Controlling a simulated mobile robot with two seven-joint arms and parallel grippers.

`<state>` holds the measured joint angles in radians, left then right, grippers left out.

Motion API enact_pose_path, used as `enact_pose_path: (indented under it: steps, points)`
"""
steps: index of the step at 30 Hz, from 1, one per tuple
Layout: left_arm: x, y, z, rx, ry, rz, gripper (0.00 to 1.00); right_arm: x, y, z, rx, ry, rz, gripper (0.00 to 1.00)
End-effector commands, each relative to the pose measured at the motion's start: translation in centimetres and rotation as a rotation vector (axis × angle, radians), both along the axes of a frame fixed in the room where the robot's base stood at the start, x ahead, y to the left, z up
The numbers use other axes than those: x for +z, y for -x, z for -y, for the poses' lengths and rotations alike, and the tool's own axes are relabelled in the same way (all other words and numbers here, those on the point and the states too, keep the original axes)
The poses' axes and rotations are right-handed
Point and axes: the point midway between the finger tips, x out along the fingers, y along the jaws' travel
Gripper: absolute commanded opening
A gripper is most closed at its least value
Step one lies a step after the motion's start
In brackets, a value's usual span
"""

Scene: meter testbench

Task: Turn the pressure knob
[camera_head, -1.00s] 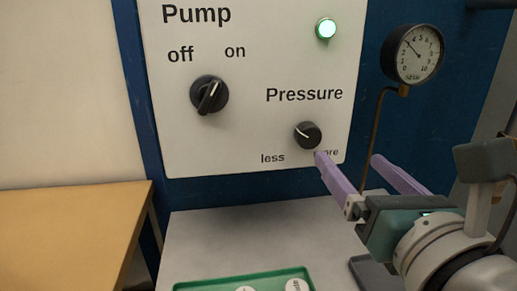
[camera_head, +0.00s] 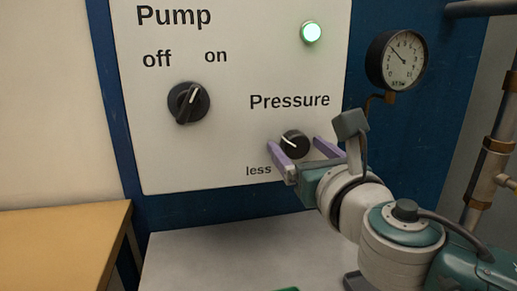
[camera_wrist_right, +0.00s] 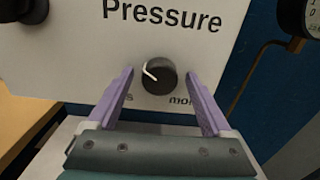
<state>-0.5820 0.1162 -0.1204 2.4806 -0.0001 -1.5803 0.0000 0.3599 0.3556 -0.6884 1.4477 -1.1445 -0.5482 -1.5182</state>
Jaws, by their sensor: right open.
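The pressure knob (camera_head: 295,144) is a round black knob with a white pointer line, on the white panel under the word "Pressure". Its line points to the upper left in the right wrist view, where the knob (camera_wrist_right: 159,76) shows whole. My right gripper (camera_head: 302,147) is open, with one purple finger on each side of the knob. In the right wrist view my right gripper (camera_wrist_right: 162,100) has visible gaps between both fingers and the knob. Whether the fingertips reach as deep as the knob is hard to tell. My left gripper is out of view.
The pump switch (camera_head: 188,102) is on the panel's left, beside a lit green lamp (camera_head: 312,32) at upper right. A pressure gauge (camera_head: 395,60) hangs right of the panel on a thin pipe. A grey table (camera_head: 215,255) is below; a wooden table (camera_head: 65,245) stands at left.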

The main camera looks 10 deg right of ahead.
Motion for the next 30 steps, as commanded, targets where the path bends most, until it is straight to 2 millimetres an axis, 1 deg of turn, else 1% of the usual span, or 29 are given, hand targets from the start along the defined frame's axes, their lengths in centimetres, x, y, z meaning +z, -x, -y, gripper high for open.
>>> enact_pose_path:
  steps: [4,5,26,27,30]
  points:
    - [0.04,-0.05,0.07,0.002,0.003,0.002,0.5,0.02,0.02,-0.01,0.0,-0.001,0.0,0.84]
    - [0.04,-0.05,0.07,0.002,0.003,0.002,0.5,0.02,0.02,0.0,0.0,-0.001,0.0,0.82]
    - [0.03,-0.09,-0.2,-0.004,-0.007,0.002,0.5,0.02,0.05,0.01,0.0,0.0,0.0,0.03]
    - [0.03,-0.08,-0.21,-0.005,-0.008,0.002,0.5,0.02,0.05,0.01,0.0,0.0,0.0,0.0]
    - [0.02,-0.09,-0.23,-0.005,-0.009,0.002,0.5,0.02,0.05,0.01,0.0,-0.002,0.001,0.0]
